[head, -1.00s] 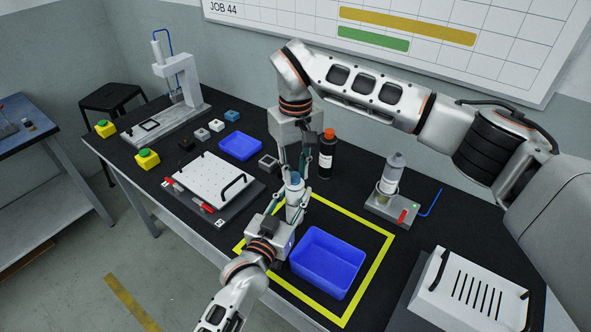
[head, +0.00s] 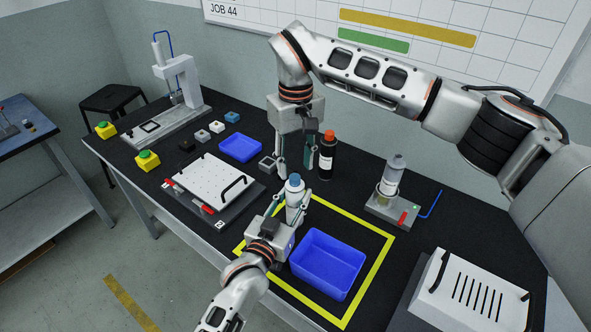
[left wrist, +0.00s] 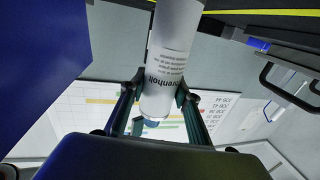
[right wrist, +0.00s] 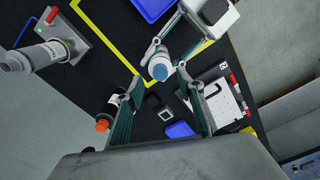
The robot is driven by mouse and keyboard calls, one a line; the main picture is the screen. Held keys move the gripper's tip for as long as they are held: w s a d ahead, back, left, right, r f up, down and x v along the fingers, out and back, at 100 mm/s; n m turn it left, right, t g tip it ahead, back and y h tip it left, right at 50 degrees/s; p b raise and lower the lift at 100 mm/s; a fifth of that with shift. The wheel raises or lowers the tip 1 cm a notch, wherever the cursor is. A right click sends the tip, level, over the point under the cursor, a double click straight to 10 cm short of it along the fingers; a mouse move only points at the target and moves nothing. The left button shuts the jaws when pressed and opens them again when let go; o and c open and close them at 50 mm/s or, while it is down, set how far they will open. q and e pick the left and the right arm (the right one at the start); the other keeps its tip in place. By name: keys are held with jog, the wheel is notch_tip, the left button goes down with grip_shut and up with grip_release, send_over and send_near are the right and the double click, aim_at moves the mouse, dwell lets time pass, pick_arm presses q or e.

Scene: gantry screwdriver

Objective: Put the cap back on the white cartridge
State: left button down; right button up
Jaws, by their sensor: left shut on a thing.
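The white cartridge (head: 296,204) stands upright in my left gripper (head: 290,216), above the yellow-outlined area. My left gripper (left wrist: 160,97) is shut around its body in the left wrist view. The blue cap (head: 294,181) sits on the cartridge's top end. The cap also shows from above in the right wrist view (right wrist: 159,70); whether it is fully seated I cannot tell. My right gripper (head: 296,176) points down, close above the cap. Its fingers (right wrist: 158,82) are spread apart and empty, with the cap between and just beyond the tips.
A black bottle with an orange cap (head: 327,158) stands close to my right gripper. A blue bin (head: 327,262) lies inside the yellow outline. A grey-white bottle (head: 394,172) stands in a fixture on the right. A perforated white plate (head: 208,180) lies on the left.

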jog(key=shift+r, duration=0.65)
jog(key=shift+c, duration=0.5)
